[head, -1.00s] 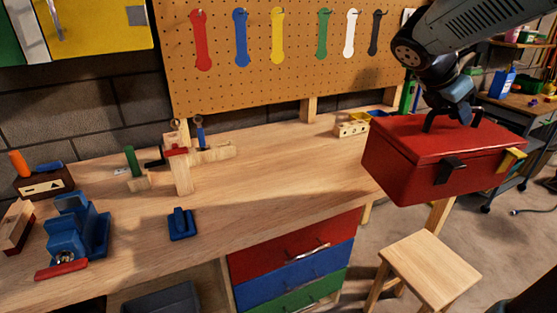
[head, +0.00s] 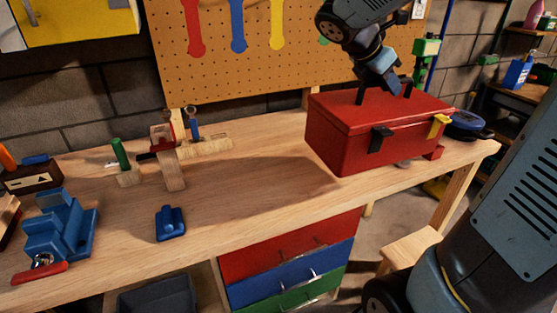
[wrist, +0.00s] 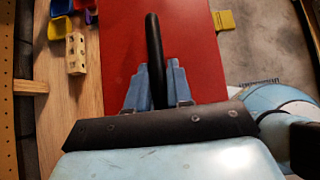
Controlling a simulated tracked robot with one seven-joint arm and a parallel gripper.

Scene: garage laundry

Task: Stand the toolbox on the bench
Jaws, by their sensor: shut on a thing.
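The red toolbox (head: 350,140) is upright at the right end of the wooden bench (head: 240,210), with a black latch and a yellow latch on its front. A shadow lies on the bench to its left, and I cannot tell whether its base touches the wood. My gripper (head: 384,92) is above the lid, shut on the black handle. In the wrist view, the two blue-grey fingers of my gripper (wrist: 153,88) sit either side of the handle (wrist: 154,50), with the red lid (wrist: 195,45) below. The toolbox's underside is hidden.
A blue round thing (head: 466,126) and a small red piece (head: 434,153) are at the toolbox's right. A blue vise (head: 58,230), a small blue item (head: 171,223) and wooden pieces (head: 170,165) occupy the left. The middle of the bench is clear. A stool (head: 408,250) stands below.

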